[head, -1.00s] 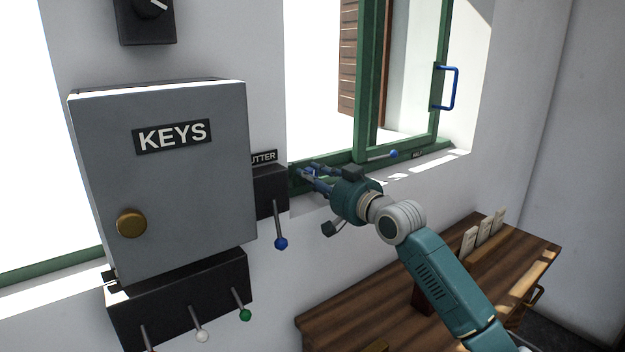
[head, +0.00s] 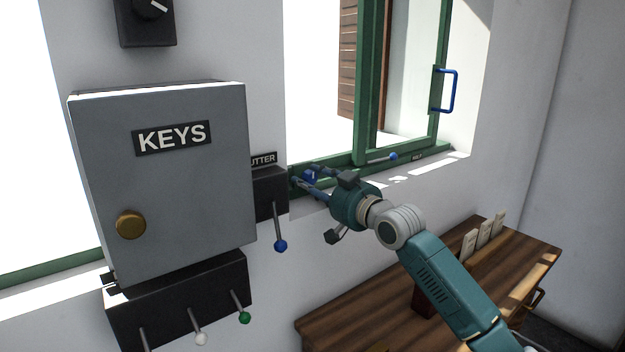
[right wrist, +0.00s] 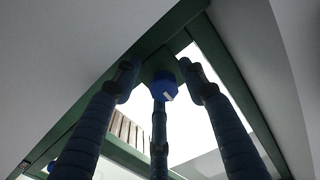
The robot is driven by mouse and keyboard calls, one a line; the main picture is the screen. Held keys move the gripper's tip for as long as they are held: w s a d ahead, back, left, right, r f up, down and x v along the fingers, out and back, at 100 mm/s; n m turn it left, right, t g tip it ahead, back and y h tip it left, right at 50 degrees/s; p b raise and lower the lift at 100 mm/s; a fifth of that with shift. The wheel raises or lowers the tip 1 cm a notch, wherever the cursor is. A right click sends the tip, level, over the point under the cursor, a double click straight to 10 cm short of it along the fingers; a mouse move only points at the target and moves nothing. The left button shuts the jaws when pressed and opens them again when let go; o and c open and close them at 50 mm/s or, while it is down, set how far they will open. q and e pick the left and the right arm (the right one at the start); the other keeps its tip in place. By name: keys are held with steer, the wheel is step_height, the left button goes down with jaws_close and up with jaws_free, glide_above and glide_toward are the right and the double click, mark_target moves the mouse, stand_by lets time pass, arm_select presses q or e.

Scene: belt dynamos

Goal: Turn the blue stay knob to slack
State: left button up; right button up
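The blue stay knob (head: 311,174) sits on the green window frame, low at the left end of the window. In the right wrist view the blue knob (right wrist: 163,87) shows a white mark on its face. My right gripper (head: 308,178) is at the knob, its fingers spread around it. In the right wrist view the gripper's fingers (right wrist: 160,82) flank the knob, with a gap on the left side; contact on the right side is hard to tell. The gripper looks open. My left gripper is out of view.
A grey KEYS cabinet (head: 185,190) stands out from the wall at left. A black shutter box with a blue-tipped lever (head: 280,245) is just left of my gripper. Another blue-tipped lever (head: 393,156) lies along the sill. A wooden desk (head: 380,315) is below.

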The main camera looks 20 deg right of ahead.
steer(key=shift+r, duration=0.3)
steer(key=shift+s+d, duration=0.15)
steer(key=v, duration=1.1)
steer(key=shift+s, duration=0.3)
steer(key=shift+d+f, duration=0.1)
steer(key=shift+f, duration=0.1)
